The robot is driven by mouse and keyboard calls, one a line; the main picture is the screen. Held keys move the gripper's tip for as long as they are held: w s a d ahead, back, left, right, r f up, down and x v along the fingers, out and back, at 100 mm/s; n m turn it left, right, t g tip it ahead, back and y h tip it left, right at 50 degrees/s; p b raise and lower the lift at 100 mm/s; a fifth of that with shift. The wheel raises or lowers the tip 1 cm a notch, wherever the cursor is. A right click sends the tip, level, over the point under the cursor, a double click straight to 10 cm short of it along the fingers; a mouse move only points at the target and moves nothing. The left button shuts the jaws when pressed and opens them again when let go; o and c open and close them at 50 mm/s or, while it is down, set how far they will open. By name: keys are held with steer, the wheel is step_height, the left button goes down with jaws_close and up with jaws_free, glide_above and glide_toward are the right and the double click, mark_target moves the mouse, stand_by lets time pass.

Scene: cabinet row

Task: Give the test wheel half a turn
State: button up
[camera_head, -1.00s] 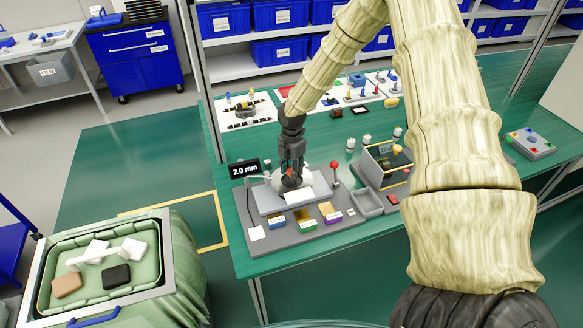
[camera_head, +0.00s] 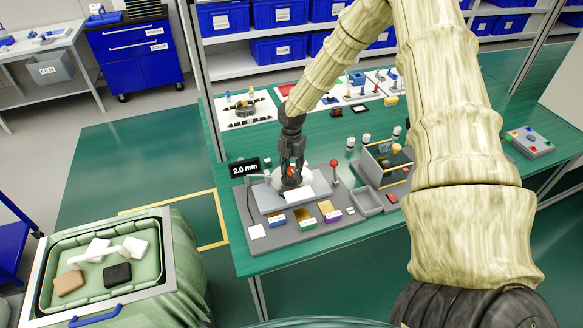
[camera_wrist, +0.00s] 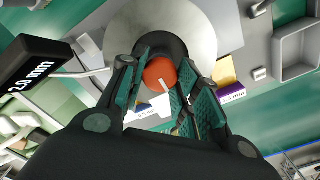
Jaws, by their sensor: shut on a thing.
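The test wheel stands on a grey fixture on the bench. In the wrist view its orange hub (camera_wrist: 159,73) bears a short white mark that points down and to the right. A pale grey round body (camera_wrist: 203,32) lies behind it. In the head view the wheel shows only as a small red spot (camera_head: 291,173) between the fingers. My gripper (camera_head: 292,178) points down over it, and its two fingers (camera_wrist: 160,92) are shut around the hub, one on each side. The fingers partly hide the wheel's dark rim.
A black display reading 2.0 mm (camera_head: 244,169) stands close left of my gripper. A red-knobbed lever (camera_head: 334,165) stands to the right. Colored blocks (camera_head: 305,217) sit in front, and a grey tray (camera_head: 367,202) and a clear-walled box (camera_head: 385,160) lie farther right.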

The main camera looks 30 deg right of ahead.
steer(key=shift+w+d, duration=0.1)
steer(key=shift+w, duration=0.05)
steer(key=o, duration=1.1)
steer(key=shift+c, duration=0.2)
steer(key=shift+r, duration=0.1)
step_height(320, 180, up, 12)
